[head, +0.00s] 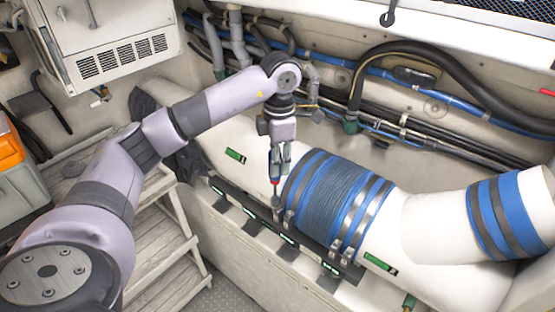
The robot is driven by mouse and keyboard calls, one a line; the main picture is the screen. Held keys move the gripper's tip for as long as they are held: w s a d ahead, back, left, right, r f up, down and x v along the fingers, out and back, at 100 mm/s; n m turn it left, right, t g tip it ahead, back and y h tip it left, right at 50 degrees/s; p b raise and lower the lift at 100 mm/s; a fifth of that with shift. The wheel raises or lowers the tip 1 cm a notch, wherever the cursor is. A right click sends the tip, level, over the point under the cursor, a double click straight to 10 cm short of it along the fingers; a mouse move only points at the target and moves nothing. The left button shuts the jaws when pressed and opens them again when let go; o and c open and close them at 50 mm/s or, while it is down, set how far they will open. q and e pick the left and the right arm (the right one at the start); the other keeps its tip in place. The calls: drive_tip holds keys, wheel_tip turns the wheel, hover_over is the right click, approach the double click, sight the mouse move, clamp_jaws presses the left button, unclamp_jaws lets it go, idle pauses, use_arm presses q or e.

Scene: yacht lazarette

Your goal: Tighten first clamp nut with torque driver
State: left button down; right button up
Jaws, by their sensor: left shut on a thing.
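My left gripper (281,160) points down at the left end of the blue hose sleeve and is shut on the torque driver (276,188), a slim tool with red and dark parts. The driver's lower end is close to the leftmost clamp; I cannot tell whether it touches the nut. The blue sleeve (333,195) wraps the white pipe (225,140). Metal band clamps (362,210) circle the sleeve, with bolt hardware (340,248) low on its front. The first clamp nut is too small to make out. My right gripper is not in view.
Black and blue hoses and cables (440,125) run along the wall behind the pipe. A second blue banded sleeve (503,215) is at the right. Wooden steps (165,250) stand at the lower left.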

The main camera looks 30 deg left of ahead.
use_arm(q)
drive_tip(key=shift+w+d, duration=0.15)
drive_tip(key=shift+w, duration=0.4)
drive_tip(key=shift+f+b, duration=0.8)
drive_tip(key=shift+f, duration=0.25)
idle(0.9)
drive_tip(key=shift+m, duration=0.4)
drive_tip(key=shift+m+b, duration=0.55)
drive_tip(key=shift+m, duration=1.15)
drive_tip(key=shift+m, duration=0.5)
drive_tip(key=shift+m+b, duration=0.5)
drive_tip(key=shift+m, duration=1)
